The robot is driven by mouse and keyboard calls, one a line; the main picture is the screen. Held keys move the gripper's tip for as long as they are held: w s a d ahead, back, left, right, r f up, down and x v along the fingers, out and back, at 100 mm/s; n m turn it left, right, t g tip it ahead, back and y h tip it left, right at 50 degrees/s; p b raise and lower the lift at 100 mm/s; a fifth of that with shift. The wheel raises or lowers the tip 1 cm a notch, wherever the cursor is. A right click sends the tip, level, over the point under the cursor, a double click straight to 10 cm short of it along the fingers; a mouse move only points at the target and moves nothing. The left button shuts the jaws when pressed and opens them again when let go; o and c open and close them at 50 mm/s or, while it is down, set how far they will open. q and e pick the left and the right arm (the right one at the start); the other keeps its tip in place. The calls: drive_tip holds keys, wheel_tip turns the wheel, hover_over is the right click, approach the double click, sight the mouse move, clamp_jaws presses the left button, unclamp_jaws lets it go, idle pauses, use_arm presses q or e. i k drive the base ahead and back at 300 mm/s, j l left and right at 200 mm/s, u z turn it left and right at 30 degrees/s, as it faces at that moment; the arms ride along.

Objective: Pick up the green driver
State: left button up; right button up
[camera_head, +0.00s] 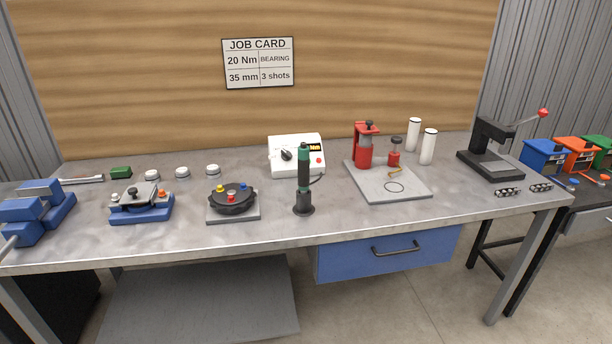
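The green driver (304,165) stands upright near the front middle of the grey workbench (270,222). Neither of my grippers shows in this view, and nothing is seen touching the driver.
A black rotary fixture (233,200) sits left of the driver, with a blue fixture (141,204) and blue vise (38,212) farther left. A grey plate (388,186) with a red fixture (364,148) lies to the right, then a black press (492,150). Bare bench lies directly before the driver.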

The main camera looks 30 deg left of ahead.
sight(303, 150)
drive_tip(key=u, duration=0.4)
drive_tip(key=j+u, duration=0.15)
drive_tip(key=u, duration=0.25)
drive_tip(key=j+u, duration=0.1)
drive_tip(key=u, duration=0.35)
drive_tip(key=i, duration=0.5)
